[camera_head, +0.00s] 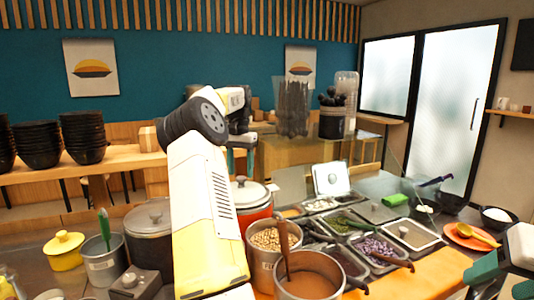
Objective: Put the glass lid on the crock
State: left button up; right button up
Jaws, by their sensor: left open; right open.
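A dark round crock (149,252) stands at the left of the counter. A grey, glass-like lid (147,217) with a knob sits over its top; I cannot tell whether it is fully seated. A red pot (254,216) behind my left arm also carries a pale lid (250,193) with a dark knob; I cannot tell if that one is glass. My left arm crosses in front of both pots. My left gripper (240,158) is beyond them, open, its teal fingers partly hidden by the arm. My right gripper (504,280) is open at the lower right, partly cut off.
A yellow pot (64,251) and a steel pot with a green handle (103,262) stand left of the crock. A pot of beans (271,240), a brown-filled pot (310,286) and topping trays (378,249) are to the right. An orange plate (470,237) lies farther right.

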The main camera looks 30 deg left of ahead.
aim_at(241, 178)
pick_arm(q)
notch_tip(241, 178, up, 8)
jog(key=s+d+r+m+t+y, duration=0.15)
jog(key=d+r, duration=0.25)
jog(key=d, duration=0.7)
jog(key=s+d+r+m+t, duration=0.15)
jog(key=d+r, duration=0.25)
jog(key=d, duration=0.7)
jog(key=s+d+f+t+h, duration=0.1)
jog(key=s+d+f, duration=0.3)
jog(key=s, duration=0.4)
jog(key=s+d+f+t+h, duration=0.1)
jog(key=s+d+f, duration=0.4)
jog(key=s, duration=0.3)
jog(key=s+d+f+n+t+h, duration=0.1)
jog(key=s+d+f, duration=0.4)
jog(key=s, duration=0.2)
jog(key=shift+s+h, duration=0.35)
jog(key=shift+s, duration=0.05)
